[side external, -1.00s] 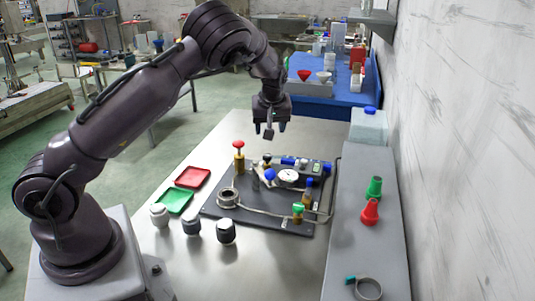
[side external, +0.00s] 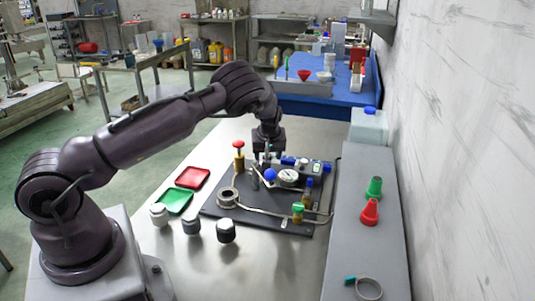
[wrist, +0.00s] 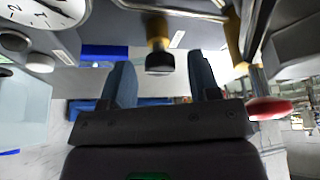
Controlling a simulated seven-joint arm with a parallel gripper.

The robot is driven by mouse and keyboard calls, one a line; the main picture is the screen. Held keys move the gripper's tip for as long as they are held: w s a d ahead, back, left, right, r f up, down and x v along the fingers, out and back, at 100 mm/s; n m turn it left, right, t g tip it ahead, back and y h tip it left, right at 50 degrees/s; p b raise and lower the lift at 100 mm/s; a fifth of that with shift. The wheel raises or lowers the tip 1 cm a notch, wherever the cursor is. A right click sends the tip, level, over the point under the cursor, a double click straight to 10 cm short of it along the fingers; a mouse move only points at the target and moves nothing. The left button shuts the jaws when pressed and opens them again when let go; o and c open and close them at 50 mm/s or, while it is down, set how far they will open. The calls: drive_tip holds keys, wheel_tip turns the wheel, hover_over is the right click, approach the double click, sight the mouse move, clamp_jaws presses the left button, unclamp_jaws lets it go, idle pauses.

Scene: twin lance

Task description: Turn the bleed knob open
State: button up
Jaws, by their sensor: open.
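A small black knob (wrist: 160,63) on a brass stem (wrist: 158,28) shows in the wrist view, between and just beyond my fingertips; I take it for the bleed knob. In the side external view my gripper hides it. My gripper (wrist: 163,70) is open, with one dark blue finger on each side of the knob's line. I cannot tell whether either finger touches it. In the side external view my gripper (side external: 267,156) is low over the back of the dark valve board (side external: 250,218).
Close by on the board are a red-topped brass valve (side external: 239,146), a blue ball (side external: 270,175), a round gauge (side external: 288,177) and a green-topped valve (side external: 298,208). Red (side external: 192,178) and green (side external: 173,201) trays lie left.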

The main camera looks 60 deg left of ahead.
drive_tip(key=c, duration=0.9)
drive_tip(key=n+g, duration=0.1)
drive_tip(key=n, duration=0.2)
drive_tip(key=shift+w+n, duration=0.1)
drive_tip(key=shift+n, duration=0.3)
drive_tip(key=n+g, duration=0.2)
drive_tip(key=n, duration=0.2)
drive_tip(key=shift+w+n, duration=0.15)
drive_tip(key=shift+n, duration=0.15)
drive_tip(key=n+g, duration=0.1)
drive_tip(key=n, duration=0.1)
drive_tip(key=n+g+h, duration=0.1)
drive_tip(key=n, duration=0.2)
drive_tip(key=shift+w+a, duration=0.1)
drive_tip(key=shift+a, duration=0.05)
drive_tip(key=shift+n+h, duration=0.4)
drive_tip(key=shift+n, duration=0.9)
drive_tip(key=shift+n+g, duration=0.4)
